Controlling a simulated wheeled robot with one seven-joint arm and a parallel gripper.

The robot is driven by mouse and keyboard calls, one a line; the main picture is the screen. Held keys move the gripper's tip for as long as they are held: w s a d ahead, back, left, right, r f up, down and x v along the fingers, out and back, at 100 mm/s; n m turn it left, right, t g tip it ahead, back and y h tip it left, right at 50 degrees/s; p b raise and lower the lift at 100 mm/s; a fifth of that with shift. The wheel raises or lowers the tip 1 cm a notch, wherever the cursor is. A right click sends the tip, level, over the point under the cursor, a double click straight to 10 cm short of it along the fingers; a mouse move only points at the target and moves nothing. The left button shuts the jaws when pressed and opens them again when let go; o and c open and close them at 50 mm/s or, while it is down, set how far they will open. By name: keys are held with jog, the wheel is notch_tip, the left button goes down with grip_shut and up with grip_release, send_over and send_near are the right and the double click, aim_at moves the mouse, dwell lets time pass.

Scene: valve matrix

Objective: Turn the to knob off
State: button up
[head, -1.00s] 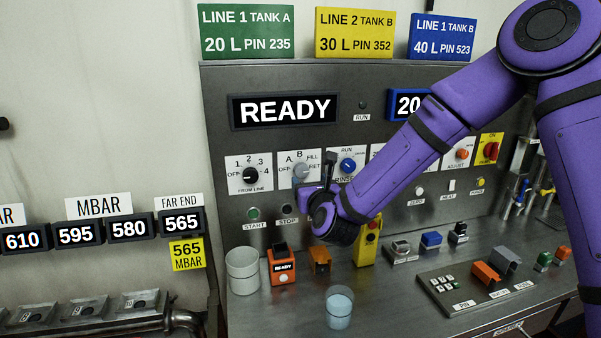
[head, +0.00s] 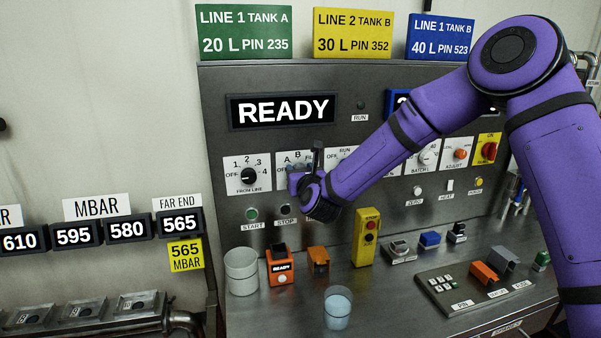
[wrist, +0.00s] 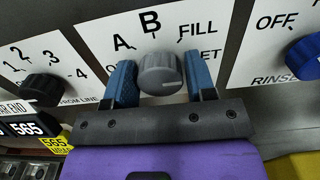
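The grey round knob (wrist: 160,74) sits on a white plate (wrist: 97,33) marked A, B, FILL and a partly covered word ending in ET. A pale line on the knob's face lies toward its right side. My gripper (wrist: 162,80) has one blue finger at the left of the knob and one at the right. The fingers are spread, close to its sides; contact cannot be made out. The plate's lower edge and any name there are hidden behind my gripper. In the head view my gripper (head: 304,176) is in front of this plate (head: 283,160) and covers most of the knob.
The black FROM LINE knob (wrist: 41,88) is close at the left, and the blue RINSE knob (wrist: 306,57) is at the right. Below are the START button (head: 252,214), a yellow stop box (head: 367,237) and a glass of pale blue liquid (head: 338,308). The display (head: 283,110) reads READY.

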jog(key=c, duration=0.5)
